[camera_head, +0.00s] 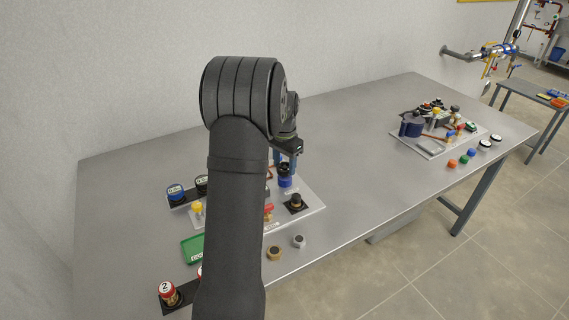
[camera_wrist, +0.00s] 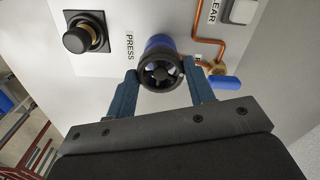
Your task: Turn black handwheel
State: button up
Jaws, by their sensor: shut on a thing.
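The black handwheel (camera_wrist: 161,72) is a spoked round wheel on a blue body (camera_wrist: 160,42), at the top middle of the wrist view. My gripper (camera_wrist: 160,80) has its two blue fingers on either side of the wheel and is shut on its rim. In the head view, the handwheel (camera_head: 285,170) stands on its blue base on the white panel (camera_head: 312,200), just below my gripper (camera_head: 284,156). My arm covers much of the panel there.
A black square-based knob (camera_wrist: 85,35) is left of the wheel in the wrist view. A copper pipe (camera_wrist: 203,30) and a blue-handled valve (camera_wrist: 224,82) are close on the right. A second panel (camera_head: 425,148) with parts stands further right on the table. The table middle (camera_head: 350,135) is clear.

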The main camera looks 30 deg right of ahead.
aim_at(284, 167)
dwell(0.3)
jog(key=o, duration=1)
jog(key=shift+c, duration=0.2)
jog(key=shift+r, duration=0.1)
notch_tip(284, 167, up, 17)
jog(key=shift+r, duration=0.15)
notch_tip(284, 167, down, 18)
jog(key=shift+r, duration=0.2)
dwell(0.5)
jog(key=shift+r, duration=0.1)
